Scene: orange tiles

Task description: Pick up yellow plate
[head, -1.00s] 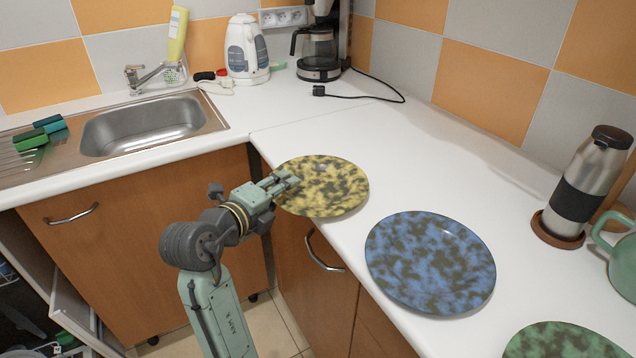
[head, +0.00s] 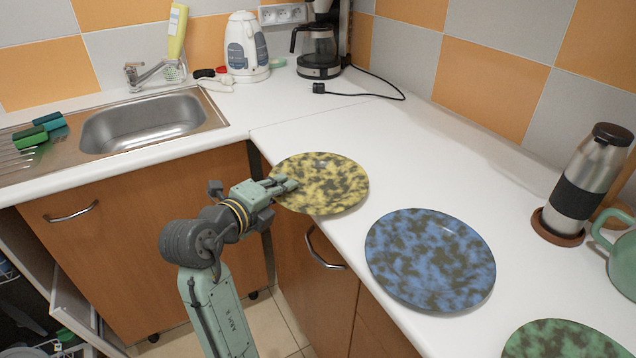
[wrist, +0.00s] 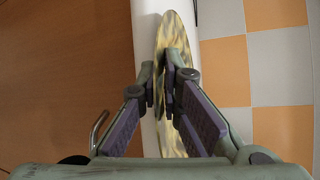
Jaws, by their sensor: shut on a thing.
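The yellow plate (head: 325,183), mottled with dark patches, is at the counter's front edge in the head view. My gripper (head: 285,184) is shut on the plate's left rim. In the wrist view the plate (wrist: 176,38) appears nearly edge-on, with its rim between the two fingertips of my gripper (wrist: 164,82). I cannot tell whether the plate touches the counter or is slightly raised.
A blue mottled plate (head: 430,260) lies close to the right, and a green plate (head: 562,342) lies farther right. A steel flask (head: 588,180) stands at the right. The counter (head: 400,145) behind the plates is clear. A sink (head: 140,122) is at the left.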

